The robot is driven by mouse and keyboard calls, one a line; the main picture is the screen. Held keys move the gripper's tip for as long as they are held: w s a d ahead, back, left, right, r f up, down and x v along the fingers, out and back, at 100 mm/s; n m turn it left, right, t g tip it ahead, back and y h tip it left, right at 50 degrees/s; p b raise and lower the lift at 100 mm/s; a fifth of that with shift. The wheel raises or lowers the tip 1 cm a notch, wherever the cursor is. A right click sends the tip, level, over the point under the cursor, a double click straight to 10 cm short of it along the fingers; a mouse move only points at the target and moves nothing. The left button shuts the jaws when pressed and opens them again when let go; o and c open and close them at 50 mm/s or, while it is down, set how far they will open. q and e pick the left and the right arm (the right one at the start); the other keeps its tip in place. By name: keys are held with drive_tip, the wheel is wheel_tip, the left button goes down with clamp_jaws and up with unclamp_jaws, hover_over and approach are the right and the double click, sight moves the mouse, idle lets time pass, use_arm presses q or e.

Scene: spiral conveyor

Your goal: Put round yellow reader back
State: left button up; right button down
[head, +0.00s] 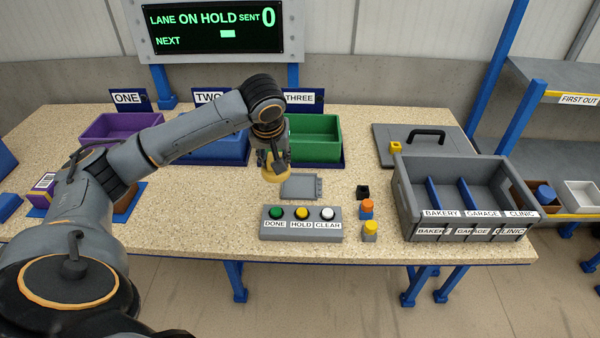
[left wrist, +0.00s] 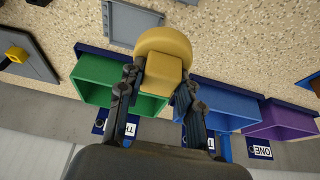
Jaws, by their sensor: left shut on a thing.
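The round yellow reader (head: 274,177) is held in my left gripper (head: 273,160) above the table, in front of the green bin. In the left wrist view the reader (left wrist: 165,58) sits between the two fingers of the left gripper (left wrist: 157,88), which are shut on its block-shaped part. Its rounded end points away from the wrist. A flat grey tray (head: 301,187) with a low rim lies on the table just right of and below the reader in the head view. It also shows in the left wrist view (left wrist: 130,24). My right gripper is not in view.
A button box (head: 301,231) with DONE, HOLD and CLEAR stands at the front. Small coloured blocks (head: 367,209) and a grey divided crate (head: 462,235) are to its right. Purple, blue and green bins (head: 315,150) line the back. A grey lid (head: 437,153) lies back right.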

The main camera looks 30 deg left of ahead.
use_arm(q)
drive_tip(key=w+f, duration=0.4)
drive_tip(key=w, duration=0.1)
drive_tip(key=w+d+f+p, duration=0.1)
drive_tip(key=w+f, duration=0.1)
drive_tip(key=shift+w+d+f, duration=0.1)
drive_tip(key=shift+w, duration=0.1)
drive_tip(key=f+p, duration=0.1)
drive_tip(key=w+f+p, duration=0.1)
drive_tip(key=f, duration=0.1)
drive_tip(key=shift+d+f+p, duration=0.1)
drive_tip(key=shift+f+p, duration=0.05)
drive_tip(key=shift+p, duration=0.25)
drive_tip(key=shift+f, duration=0.25)
drive_tip(key=shift+f, duration=0.1)
drive_tip(key=o, duration=1)
drive_tip(key=shift+f, duration=0.1)
